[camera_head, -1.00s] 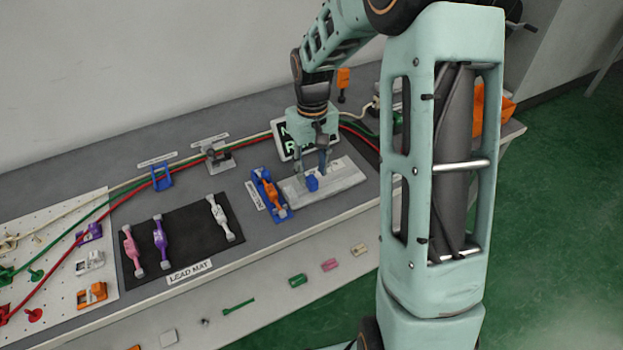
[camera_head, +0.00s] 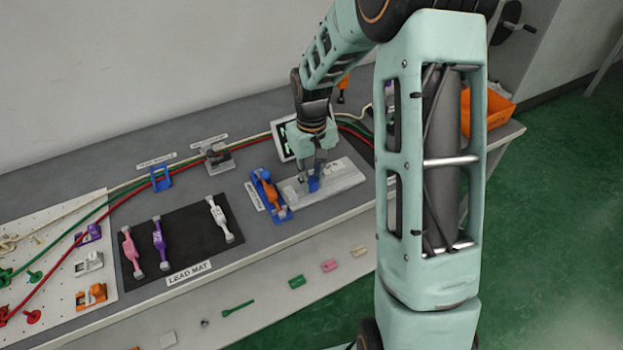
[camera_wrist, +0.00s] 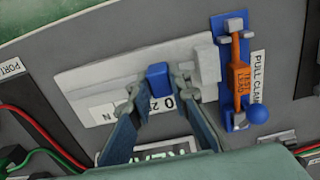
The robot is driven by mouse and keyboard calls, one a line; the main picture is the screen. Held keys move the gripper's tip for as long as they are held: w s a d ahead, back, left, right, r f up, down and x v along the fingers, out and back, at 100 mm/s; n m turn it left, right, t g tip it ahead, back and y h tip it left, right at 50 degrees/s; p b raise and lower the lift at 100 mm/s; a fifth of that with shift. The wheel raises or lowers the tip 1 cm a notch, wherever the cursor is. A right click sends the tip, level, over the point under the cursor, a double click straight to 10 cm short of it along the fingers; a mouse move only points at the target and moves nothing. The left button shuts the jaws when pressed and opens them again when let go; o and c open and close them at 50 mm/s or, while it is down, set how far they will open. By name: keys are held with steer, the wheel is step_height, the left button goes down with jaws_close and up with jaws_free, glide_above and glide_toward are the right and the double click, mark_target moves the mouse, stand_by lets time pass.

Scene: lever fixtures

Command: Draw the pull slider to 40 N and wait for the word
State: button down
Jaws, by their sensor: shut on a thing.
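The pull slider is a pale grey-white plate (camera_head: 345,177) with a blue knob (camera_head: 313,185) near its left part. In the wrist view the blue knob (camera_wrist: 158,75) stands between my fingertips, and a scale with "0", part of a "2" and "N" shows partly behind the fingers on the plate (camera_wrist: 85,80). My gripper (camera_head: 312,178) points down and is shut on the blue knob; it also shows in the wrist view (camera_wrist: 157,88). A dark display with pale green letters (camera_head: 285,138) is mostly hidden behind my gripper; only part of its word shows in the wrist view.
Left of the slider, a blue pull clamp (camera_head: 282,213) holds an orange lead (camera_head: 268,190). Further left lies a black lead mat (camera_head: 185,235) with pink, purple and white leads. Cables run along the back. An orange bin (camera_head: 490,113) stands at the right.

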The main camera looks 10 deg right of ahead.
steer(key=d, duration=0.1)
steer(key=w+d, duration=0.1)
steer(key=d, duration=0.1)
steer(key=shift+d, duration=0.15)
steer(key=c, duration=1.8)
jaws_free()
steer(key=shift+s, duration=0.1)
steer(key=shift+r, duration=0.15)
step_height(320, 180, up, 12)
